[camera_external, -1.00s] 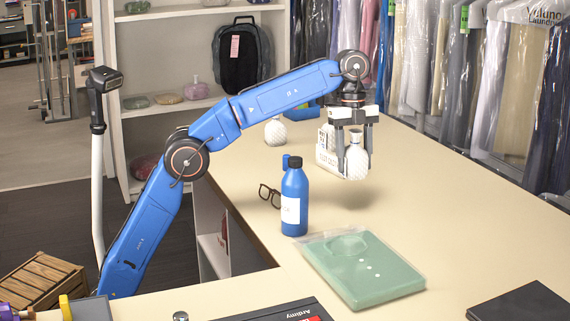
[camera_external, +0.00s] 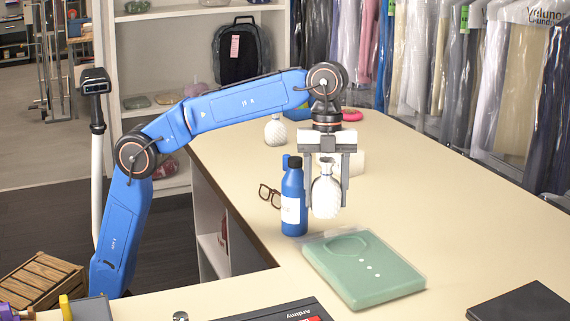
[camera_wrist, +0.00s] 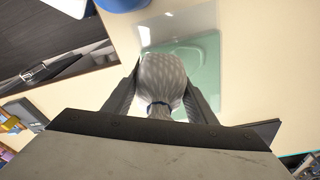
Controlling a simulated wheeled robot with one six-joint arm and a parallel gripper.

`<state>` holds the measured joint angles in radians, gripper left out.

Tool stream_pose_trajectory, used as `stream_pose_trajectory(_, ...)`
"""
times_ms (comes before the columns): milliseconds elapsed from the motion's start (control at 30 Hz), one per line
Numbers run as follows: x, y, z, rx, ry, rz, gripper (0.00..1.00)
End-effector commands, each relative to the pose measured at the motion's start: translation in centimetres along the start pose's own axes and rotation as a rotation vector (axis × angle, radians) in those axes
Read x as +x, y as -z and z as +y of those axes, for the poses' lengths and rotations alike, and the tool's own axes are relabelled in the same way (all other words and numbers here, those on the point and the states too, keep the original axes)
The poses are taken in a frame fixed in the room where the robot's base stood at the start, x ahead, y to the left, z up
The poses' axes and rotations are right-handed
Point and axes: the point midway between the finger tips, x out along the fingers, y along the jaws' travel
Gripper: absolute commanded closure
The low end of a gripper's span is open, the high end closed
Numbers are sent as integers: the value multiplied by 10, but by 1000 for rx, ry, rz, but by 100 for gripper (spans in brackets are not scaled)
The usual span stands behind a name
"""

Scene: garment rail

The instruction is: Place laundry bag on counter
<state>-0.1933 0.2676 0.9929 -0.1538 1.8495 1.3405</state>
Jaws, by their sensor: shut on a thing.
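A small white patterned bag with a tied neck, the laundry bag (camera_external: 326,196), hangs upright between the fingers of my gripper (camera_external: 326,203), which is shut on it. It is over the beige counter (camera_external: 460,220), just right of the blue bottle and behind the green packet; I cannot tell if its base touches the counter. In the wrist view the grey-white bag (camera_wrist: 162,80) sits between both fingers, with the green packet beyond it.
A blue bottle (camera_external: 293,200) stands close left of the gripper, with glasses (camera_external: 269,195) behind. A flat green packet (camera_external: 365,270) lies in front. Another white bag-like object (camera_external: 275,130) stands farther back. A black folder (camera_external: 520,303) lies front right. The counter's right side is clear.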

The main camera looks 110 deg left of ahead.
Motion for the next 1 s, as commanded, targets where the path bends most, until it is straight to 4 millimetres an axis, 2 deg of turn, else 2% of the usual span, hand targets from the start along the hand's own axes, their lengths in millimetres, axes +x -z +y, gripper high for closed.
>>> stream_pose_trajectory(33,2,19,14,29,-3,0,77)
stream_pose_trajectory(200,9,69,54,111,-16,0,77)
stream_pose_trajectory(500,24,141,136,251,-37,0,77)
stream_pose_trajectory(733,34,175,190,338,-51,-1,77)
stream_pose_trajectory(867,37,183,207,364,-54,0,77)
stream_pose_trajectory(1000,39,187,214,375,-56,0,77)
